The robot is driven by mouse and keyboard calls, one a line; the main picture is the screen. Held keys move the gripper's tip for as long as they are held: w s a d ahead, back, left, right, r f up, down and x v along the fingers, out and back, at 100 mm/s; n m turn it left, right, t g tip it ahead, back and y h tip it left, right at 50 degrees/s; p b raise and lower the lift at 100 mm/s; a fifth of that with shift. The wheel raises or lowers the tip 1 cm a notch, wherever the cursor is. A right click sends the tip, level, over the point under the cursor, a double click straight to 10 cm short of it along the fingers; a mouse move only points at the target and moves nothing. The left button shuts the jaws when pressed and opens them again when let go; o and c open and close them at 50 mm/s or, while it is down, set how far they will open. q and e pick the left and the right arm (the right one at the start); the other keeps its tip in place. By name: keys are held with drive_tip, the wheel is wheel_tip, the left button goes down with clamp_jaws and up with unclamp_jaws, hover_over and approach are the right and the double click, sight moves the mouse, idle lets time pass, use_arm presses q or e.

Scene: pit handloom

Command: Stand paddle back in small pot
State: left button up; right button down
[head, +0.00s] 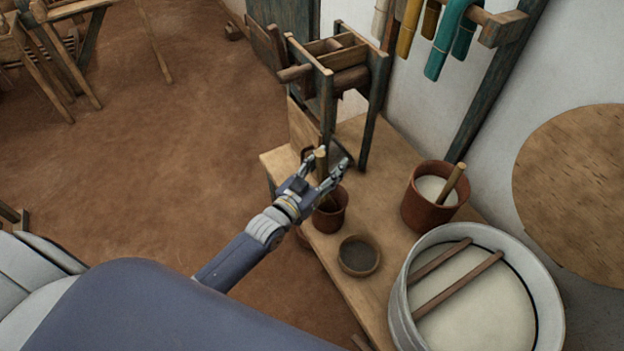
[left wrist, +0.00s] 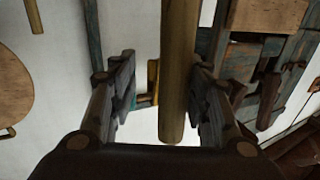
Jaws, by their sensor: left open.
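My left gripper (head: 326,163) is open, its fingers on either side of a round wooden paddle handle (head: 320,158). In the left wrist view the handle (left wrist: 177,75) runs between the two spread fingers, its rounded end toward the palm; the right finger looks close to it, and I cannot tell if they touch. The small reddish-brown pot (head: 332,214) stands on the bench just below the gripper. The handle appears to rise from this pot, but the gripper hides its lower part and some of the pot's mouth. My right gripper is not in view.
A wooden bench (head: 385,235) bears a small dark bowl (head: 359,257), a larger clay pot (head: 425,213) with white contents and a stick, and a metal tub (head: 400,310) with two sticks across it. A wooden frame device (head: 373,115) stands behind the gripper.

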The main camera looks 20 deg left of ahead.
use_arm(q)
drive_tip(key=v, duration=1)
drive_tip(key=s+a+f+g+y, duration=0.2)
drive_tip(key=s+f+g, duration=0.25)
drive_tip(key=f, duration=0.95)
drive_tip(key=s+a+f+g+y, duration=0.1)
drive_tip(key=s+f+g, duration=0.35)
drive_tip(key=f, duration=1.05)
drive_tip(key=s+f+g, duration=0.2)
drive_tip(key=s+f, duration=0.4)
drive_tip(key=s, duration=0.4)
drive_tip(key=s+f+g+y, duration=0.1)
drive_tip(key=s+f+g, duration=0.2)
drive_tip(key=s+f, duration=0.3)
drive_tip(key=s+f+g, duration=0.2)
drive_tip(key=s+f, duration=0.4)
drive_tip(key=s, duration=0.8)
drive_tip(key=shift+s+a, duration=0.2)
drive_tip(key=shift+c, duration=0.3)
